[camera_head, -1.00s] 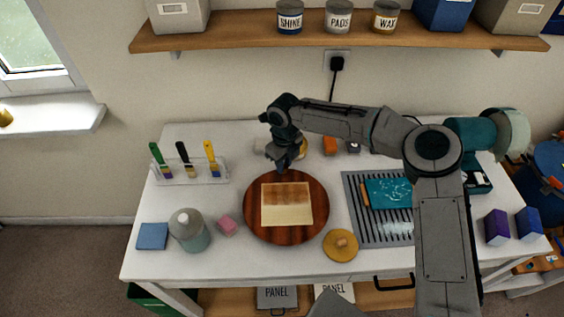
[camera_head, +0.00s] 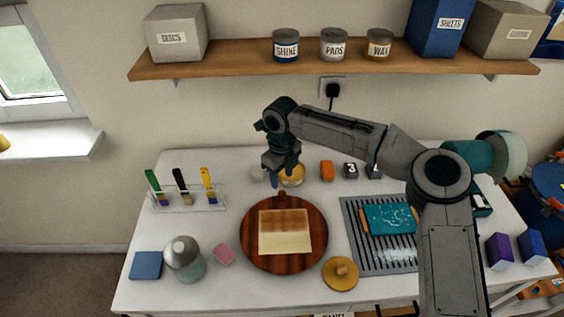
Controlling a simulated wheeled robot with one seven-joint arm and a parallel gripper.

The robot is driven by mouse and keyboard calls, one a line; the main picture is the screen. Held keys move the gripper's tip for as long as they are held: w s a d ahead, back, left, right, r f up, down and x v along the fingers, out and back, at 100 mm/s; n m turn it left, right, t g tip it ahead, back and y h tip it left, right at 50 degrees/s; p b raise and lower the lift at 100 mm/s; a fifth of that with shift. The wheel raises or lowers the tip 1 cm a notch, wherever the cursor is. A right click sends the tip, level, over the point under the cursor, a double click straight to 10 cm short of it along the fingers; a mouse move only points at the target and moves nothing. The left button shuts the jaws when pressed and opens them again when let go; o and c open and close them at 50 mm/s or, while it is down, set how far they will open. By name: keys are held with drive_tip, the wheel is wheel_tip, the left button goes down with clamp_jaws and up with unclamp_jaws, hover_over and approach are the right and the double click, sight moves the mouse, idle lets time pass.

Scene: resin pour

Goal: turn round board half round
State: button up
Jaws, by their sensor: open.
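The round board (camera_head: 256,252) is a dark reddish-brown disc lying on the white table, left of the middle. A small brown knob (camera_head: 282,196) shows at its back edge. A pale wooden panel (camera_head: 286,240) with a browner strip along its back side lies on the board. My gripper (camera_head: 283,182) points down just behind the board, above and near the knob. Its jaws are open and hold nothing that I can see. The fingertips look small and dark, and I cannot tell whether they touch the knob.
A ribbed grey mat (camera_head: 371,258) with a teal piece (camera_head: 388,218) lies to the right.

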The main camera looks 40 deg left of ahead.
wheel_tip(320, 180, up, 7)
idle(0.3)
idle(0.5)
